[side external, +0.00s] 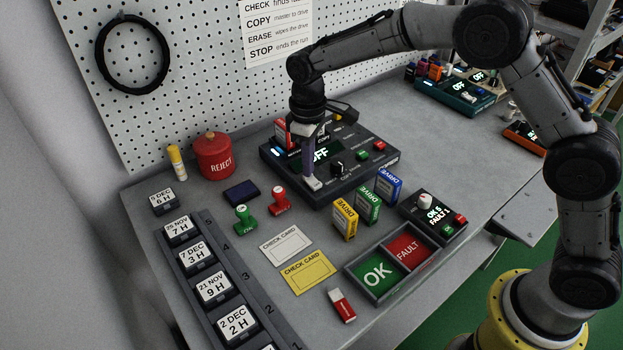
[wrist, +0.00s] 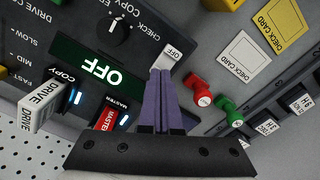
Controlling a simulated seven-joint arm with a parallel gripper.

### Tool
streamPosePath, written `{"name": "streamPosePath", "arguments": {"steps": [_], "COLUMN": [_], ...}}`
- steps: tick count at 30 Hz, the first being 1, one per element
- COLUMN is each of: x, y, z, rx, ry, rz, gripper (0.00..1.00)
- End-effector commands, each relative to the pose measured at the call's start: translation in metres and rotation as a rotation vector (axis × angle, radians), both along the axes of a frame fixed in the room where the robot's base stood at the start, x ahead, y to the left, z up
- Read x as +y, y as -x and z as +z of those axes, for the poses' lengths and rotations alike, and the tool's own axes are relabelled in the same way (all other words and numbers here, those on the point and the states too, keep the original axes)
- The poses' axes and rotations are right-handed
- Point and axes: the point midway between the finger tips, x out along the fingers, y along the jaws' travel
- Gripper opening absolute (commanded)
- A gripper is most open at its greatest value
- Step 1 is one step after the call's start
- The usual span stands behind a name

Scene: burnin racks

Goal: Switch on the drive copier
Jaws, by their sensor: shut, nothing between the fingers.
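The drive copier (side external: 345,180) is a dark box on the bench below the pegboard. Its green-lit display (wrist: 95,73) reads OFF. A white switch (wrist: 172,53) marked OFF sits at the copier's corner; it also shows in the side view (side external: 312,184). My gripper (wrist: 161,71) is shut and empty, its purple fingers pointing down with the tips right at the white switch. I cannot tell whether the tips touch it. A white drive (wrist: 40,107) stands in the COPY slot and a red drive (wrist: 104,120) in the MASTER slot.
A knob (wrist: 121,30) stands on the copier's panel. Green (side external: 244,218) and red (side external: 279,201) stamps are in front of the copier. Yellow (side external: 344,218), green and blue drives stand to its right. A red REJECT can (side external: 214,158) is at the left.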

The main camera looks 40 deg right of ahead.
Motion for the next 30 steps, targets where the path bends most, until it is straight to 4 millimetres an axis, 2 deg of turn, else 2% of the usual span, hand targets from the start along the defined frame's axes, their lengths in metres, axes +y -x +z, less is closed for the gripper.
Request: {"name": "streamPosePath", "arguments": {"steps": [20, 30], "x": [0.000, 0.000], "y": [0.000, 0.000], "z": [-0.008, 0.013], "rx": [0.002, -0.002], "ry": [0.000, -0.001], "rz": [0.000, 0.000], "gripper": [0.00, 0.00]}}
